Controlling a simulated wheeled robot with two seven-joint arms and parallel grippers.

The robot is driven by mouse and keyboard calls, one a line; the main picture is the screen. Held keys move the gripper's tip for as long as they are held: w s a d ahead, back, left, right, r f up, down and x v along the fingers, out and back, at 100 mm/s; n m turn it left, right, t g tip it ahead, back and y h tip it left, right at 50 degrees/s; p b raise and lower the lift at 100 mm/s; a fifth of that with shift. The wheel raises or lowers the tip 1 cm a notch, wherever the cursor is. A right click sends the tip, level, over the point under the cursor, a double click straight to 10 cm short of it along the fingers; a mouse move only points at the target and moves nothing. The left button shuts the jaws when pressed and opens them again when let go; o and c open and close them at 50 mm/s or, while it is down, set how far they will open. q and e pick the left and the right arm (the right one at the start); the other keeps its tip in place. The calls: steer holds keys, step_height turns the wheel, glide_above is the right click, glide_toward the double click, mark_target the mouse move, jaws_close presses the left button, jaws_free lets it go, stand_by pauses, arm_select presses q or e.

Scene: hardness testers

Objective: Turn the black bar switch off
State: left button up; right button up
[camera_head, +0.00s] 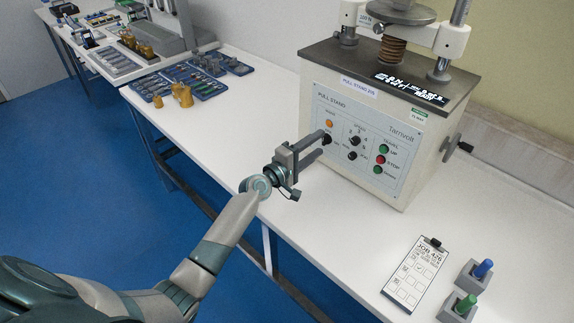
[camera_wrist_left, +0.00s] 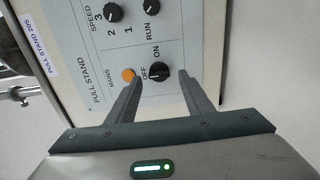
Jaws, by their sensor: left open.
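The black bar switch (camera_wrist_left: 158,70) sits on the front panel of the pull stand, beside the printed words OFF and ON, below the orange mains lamp (camera_wrist_left: 128,74). Which word its bar points to I cannot tell. My left gripper (camera_wrist_left: 160,76) is open, with one finger on each side of the switch in the left wrist view. Whether the fingers touch it is unclear. In the head view the left gripper (camera_head: 322,144) reaches the panel from the left, and its fingers partly hide the switch (camera_head: 327,139). My right gripper is not in view.
The panel (camera_head: 360,140) also carries a speed knob (camera_head: 355,140), a run knob (camera_head: 352,155), and green and red buttons (camera_head: 380,160).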

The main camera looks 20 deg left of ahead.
arm_select(q)
steer(key=b+v, duration=0.2)
steer(key=v, duration=1.4)
steer(key=shift+s, duration=0.2)
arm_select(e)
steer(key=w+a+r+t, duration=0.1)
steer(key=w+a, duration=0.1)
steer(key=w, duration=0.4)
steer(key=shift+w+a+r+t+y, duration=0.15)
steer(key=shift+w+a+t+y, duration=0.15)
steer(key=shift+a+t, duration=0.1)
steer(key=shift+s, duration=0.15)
